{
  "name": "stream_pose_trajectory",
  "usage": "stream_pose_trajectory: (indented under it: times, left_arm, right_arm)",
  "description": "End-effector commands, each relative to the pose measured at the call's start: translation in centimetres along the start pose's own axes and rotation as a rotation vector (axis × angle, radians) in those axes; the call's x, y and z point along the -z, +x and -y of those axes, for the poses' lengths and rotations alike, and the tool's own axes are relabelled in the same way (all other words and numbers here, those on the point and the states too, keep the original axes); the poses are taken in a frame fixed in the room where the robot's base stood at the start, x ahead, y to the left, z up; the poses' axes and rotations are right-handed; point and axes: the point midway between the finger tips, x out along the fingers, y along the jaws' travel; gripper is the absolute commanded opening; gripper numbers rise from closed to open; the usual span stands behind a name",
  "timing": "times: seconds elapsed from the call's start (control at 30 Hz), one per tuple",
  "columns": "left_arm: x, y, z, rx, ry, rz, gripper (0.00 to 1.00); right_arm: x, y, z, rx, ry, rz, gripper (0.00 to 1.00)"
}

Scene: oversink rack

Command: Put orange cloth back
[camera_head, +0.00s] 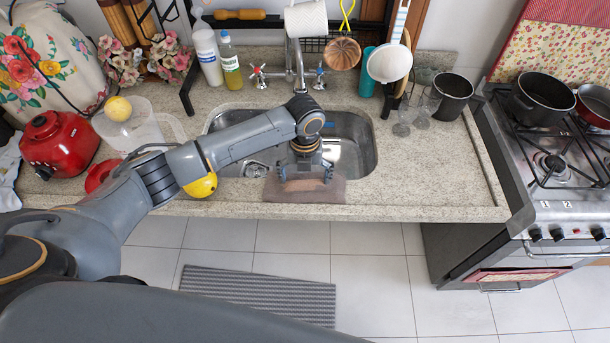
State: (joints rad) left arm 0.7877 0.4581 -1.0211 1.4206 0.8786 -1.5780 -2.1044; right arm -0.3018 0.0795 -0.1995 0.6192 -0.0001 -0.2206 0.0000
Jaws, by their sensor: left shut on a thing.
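My left gripper (305,177) points down over the front of the sink and is shut on the upper edge of the cloth. The gripper hides part of the cloth's top. My right gripper is not in view.
Behind the sink are the faucet (299,68), a soap bottle (230,62) and a hanging strainer (390,63). Glasses (427,108) and a dark pot (452,96) stand right. A red blender base (60,143) stands left.

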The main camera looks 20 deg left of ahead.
Motion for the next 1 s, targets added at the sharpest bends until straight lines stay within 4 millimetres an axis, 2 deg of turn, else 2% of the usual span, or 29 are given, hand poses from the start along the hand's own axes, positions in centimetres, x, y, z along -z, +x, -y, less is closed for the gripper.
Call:
stream_pose_trajectory:
  times: [0.13, 0.17, 0.2, 0.53, 0.67, 0.77, 1.0]
  left_arm:
    - [0.0, 0.3, 0.0, 0.000, 0.000, 0.000, 0.64]
    - [0.0, 0.3, 0.0, 0.000, 0.000, 0.000, 0.95]
    - [0.0, 0.3, 0.0, 0.000, 0.000, 0.000, 1.00]
    - [0.0, 0.2, 0.0, 0.000, -0.001, 0.000, 1.00]
    - [-0.1, -0.5, 0.1, 0.002, -0.001, 0.003, 1.00]
    - [-0.2, -2.0, 0.1, 0.004, -0.001, 0.003, 1.00]
    - [-0.2, -7.2, 0.1, 0.004, 0.000, 0.005, 1.00]
  right_arm:
    - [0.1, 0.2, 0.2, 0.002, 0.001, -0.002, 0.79]
    - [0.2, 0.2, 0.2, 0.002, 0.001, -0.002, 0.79]
    - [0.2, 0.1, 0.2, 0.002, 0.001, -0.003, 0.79]
    - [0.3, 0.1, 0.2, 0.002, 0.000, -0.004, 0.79]
    - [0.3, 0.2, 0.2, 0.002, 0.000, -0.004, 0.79]
    - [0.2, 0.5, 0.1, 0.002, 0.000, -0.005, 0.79]
    - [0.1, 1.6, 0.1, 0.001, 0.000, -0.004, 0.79]
